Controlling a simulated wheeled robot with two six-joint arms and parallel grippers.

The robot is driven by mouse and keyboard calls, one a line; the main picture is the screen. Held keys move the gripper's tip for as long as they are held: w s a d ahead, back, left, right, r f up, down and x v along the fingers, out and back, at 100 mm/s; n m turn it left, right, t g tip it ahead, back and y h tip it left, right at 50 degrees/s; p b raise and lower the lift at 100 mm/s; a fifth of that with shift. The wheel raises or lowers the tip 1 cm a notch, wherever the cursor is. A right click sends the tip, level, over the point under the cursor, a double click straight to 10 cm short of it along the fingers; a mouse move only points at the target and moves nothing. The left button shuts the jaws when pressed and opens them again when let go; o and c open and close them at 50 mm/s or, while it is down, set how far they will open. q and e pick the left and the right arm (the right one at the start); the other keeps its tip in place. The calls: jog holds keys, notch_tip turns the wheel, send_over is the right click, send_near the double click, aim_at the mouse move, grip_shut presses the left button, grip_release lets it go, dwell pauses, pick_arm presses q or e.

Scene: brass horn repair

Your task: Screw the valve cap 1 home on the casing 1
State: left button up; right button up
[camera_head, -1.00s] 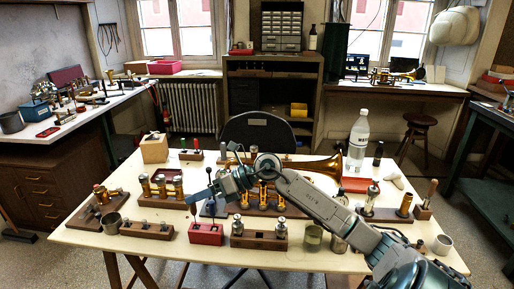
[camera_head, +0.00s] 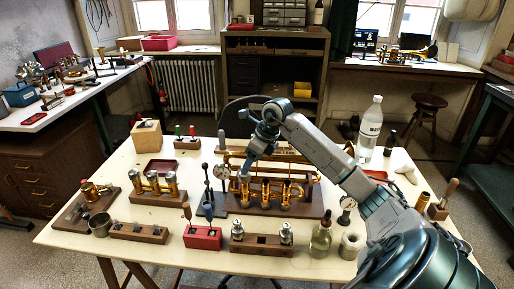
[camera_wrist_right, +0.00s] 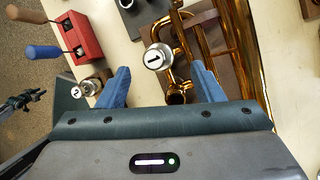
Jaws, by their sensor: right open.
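The brass horn (camera_head: 270,178) lies in its stand on the table, with upright valve casings in a row. Casing 1 (camera_head: 245,195) is the leftmost in the head view. In the right wrist view, the silver valve cap 1 (camera_wrist_right: 158,57), marked "1", sits on top of the horn, apparently over casing 1; I cannot tell how far down its thread it sits. My right gripper (camera_head: 246,167) points down over it. Its blue fingers in the wrist view (camera_wrist_right: 162,72) are apart, either side of the cap, with gaps visible. An open casing (camera_wrist_right: 178,95) is beside it. My left gripper is out of view.
A wooden rack (camera_head: 262,243) in front of the horn holds silver caps, one marked "2" (camera_wrist_right: 85,89). A red block (camera_head: 203,238) with screwdrivers stands left of it.

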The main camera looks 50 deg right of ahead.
jog(key=shift+p+x, duration=0.35)
jog(key=shift+x, duration=1.9)
jog(key=c, duration=1.1)
jog(key=shift+o, duration=0.2)
jog(key=shift+s+a+h+b, duration=0.1)
jog(key=shift+h+b, duration=0.2)
jog(key=shift+b, duration=0.3)
jog(key=shift+r, duration=0.1)
